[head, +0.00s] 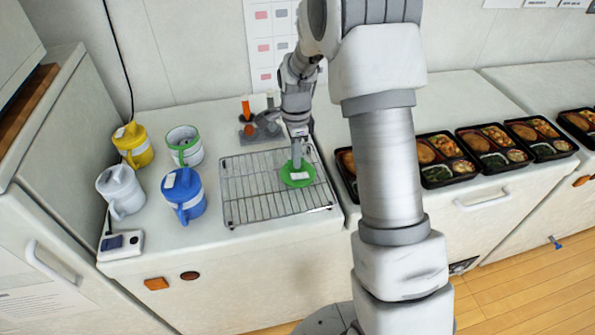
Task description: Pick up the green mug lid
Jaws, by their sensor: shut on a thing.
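The green mug lid (303,181) is a round green disc with a pale patch on top. It is at the right part of the wire rack (240,203). My gripper (297,165) is directly above it, pointing down, and is shut on the lid. The fingertips are small in the head view, and I cannot tell whether the lid still touches the rack. A white mug with a green rim and handle (187,151) stands open, without a lid, to the left of the rack.
A yellow mug (131,143), a blue mug (189,207) and a white mug (117,189), all lidded, stand left of the rack. A small holder with an orange item (247,112) is behind the rack. Bento trays (445,171) line the counter at right.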

